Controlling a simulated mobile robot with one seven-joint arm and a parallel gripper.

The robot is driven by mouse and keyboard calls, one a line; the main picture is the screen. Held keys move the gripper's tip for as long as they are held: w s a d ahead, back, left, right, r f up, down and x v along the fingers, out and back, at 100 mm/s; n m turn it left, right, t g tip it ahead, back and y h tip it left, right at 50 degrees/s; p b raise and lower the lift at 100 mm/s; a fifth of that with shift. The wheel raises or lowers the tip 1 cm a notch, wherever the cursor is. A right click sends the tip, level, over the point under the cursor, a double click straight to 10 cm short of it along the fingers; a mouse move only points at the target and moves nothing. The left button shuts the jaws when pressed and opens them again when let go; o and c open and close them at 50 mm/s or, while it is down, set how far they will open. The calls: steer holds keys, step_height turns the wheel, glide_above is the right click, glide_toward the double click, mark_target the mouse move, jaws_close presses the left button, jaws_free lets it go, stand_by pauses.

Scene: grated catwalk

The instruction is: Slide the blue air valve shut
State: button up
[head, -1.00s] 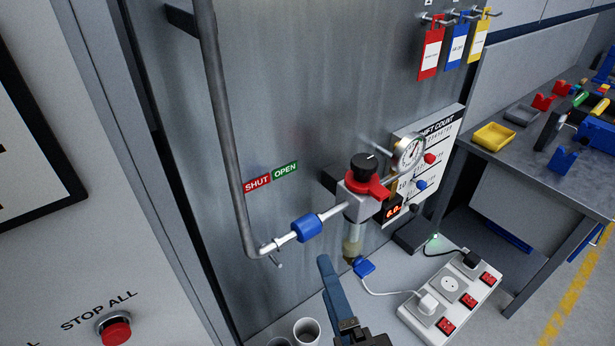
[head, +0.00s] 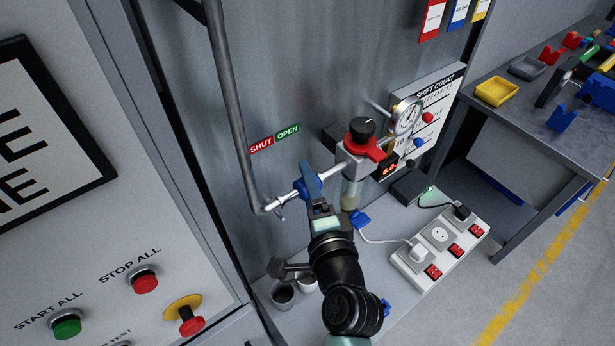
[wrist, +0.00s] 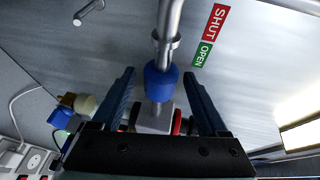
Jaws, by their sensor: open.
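The blue air valve is a blue sleeve (wrist: 160,82) on a thin silver pipe (wrist: 170,22). My gripper (wrist: 159,74) is open, with one finger on each side of the sleeve and visible gaps between. In the head view my gripper (head: 309,186) is at the pipe and largely covers the sleeve. The red SHUT label (head: 262,146) lies toward the elbow end of the pipe, the green OPEN label (head: 288,132) toward the regulator. In the wrist view the sleeve sits at the regulator end, past the OPEN label (wrist: 204,54).
The regulator with black knob and red collar (head: 362,150) and a gauge (head: 407,115) stand close to the right. A vertical grey pipe (head: 232,100) is left. Below are cups (head: 282,293) and a power strip (head: 438,248). Push buttons (head: 145,281) are at lower left.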

steer(key=shift+w+a, duration=0.1)
steer(key=shift+w, duration=0.4)
